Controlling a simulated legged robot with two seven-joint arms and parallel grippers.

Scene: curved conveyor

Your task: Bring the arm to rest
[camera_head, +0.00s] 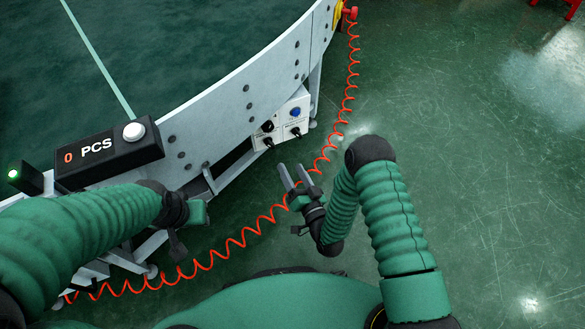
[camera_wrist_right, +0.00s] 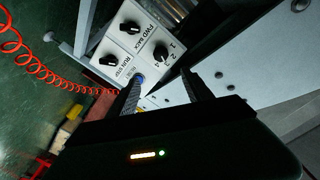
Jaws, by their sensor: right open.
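My right arm bends in from the lower right of the head view. Its gripper (camera_head: 291,173) points up toward the conveyor, over the green floor, with its two fingers apart and nothing between them. The right wrist view also shows the two dark fingers (camera_wrist_right: 163,80) spread, with the white control panel (camera_wrist_right: 128,32) beyond them. My left arm comes in from the left of the head view in front of the conveyor. Its wrist end (camera_head: 185,210) is near the conveyor's lower edge; its fingers cannot be made out.
The curved conveyor (camera_head: 225,110) fills the upper left. Its control panel (camera_head: 284,125) has black knobs and a blue button. A counter box (camera_head: 108,152) reads "0 PCS". A red coiled cable (camera_head: 240,240) runs along the floor past my right gripper. The floor at right is clear.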

